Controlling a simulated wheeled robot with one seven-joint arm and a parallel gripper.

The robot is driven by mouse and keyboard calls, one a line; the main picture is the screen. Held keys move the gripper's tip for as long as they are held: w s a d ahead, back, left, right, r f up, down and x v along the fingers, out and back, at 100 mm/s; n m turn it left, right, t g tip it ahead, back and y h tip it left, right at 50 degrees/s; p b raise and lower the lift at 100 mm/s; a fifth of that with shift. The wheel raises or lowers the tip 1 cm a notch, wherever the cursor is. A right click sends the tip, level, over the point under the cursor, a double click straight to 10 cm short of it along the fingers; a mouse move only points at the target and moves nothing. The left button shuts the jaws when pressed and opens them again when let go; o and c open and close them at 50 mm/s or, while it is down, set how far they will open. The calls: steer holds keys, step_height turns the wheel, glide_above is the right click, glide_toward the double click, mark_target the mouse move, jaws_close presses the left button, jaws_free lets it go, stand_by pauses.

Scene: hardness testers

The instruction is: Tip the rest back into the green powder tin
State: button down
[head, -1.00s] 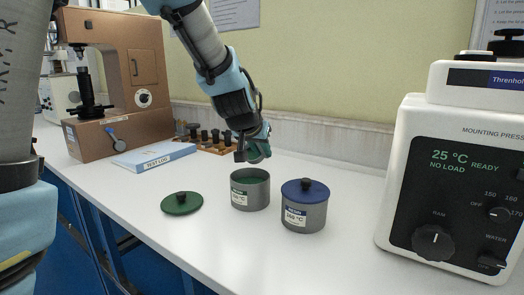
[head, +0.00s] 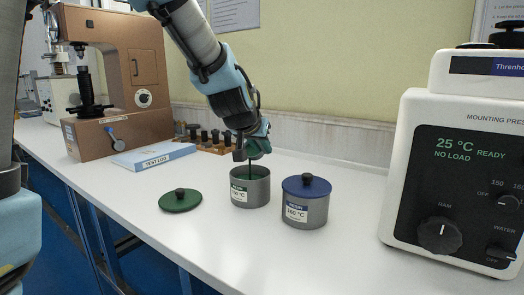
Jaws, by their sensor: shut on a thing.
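The green powder tin (head: 250,194) is a grey open tin with a white label, standing on the white bench in the head view. Its lid, a green disc with a black knob (head: 180,201), lies on the bench to its left. My gripper (head: 250,150) is above the tin, shut on a small vessel (head: 259,149) that is tilted over the opening. The vessel's shape is mostly hidden by the fingers.
A grey tin with a blue lid (head: 306,203) stands close to the right. The mounting press (head: 450,180) is further right. Behind left are a blue test log (head: 153,156), a rack of dark-topped pieces (head: 210,142) and a brown tester (head: 125,80). The front bench is clear.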

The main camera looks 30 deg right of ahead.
steer(key=shift+s+a+f+t+h+b, duration=0.2)
steer(key=shift+t+h+b, duration=0.2)
steer(key=shift+b, duration=1.95)
steer(key=shift+s+a+f+t+h+b, duration=0.15)
steer(key=shift+t+h+b, duration=0.25)
steer(key=shift+b, duration=1.95)
steer(key=shift+s+a+f+t+h+b, duration=0.2)
steer(key=shift+f+t+h+b, duration=0.5)
steer(key=shift+b, duration=4.5)
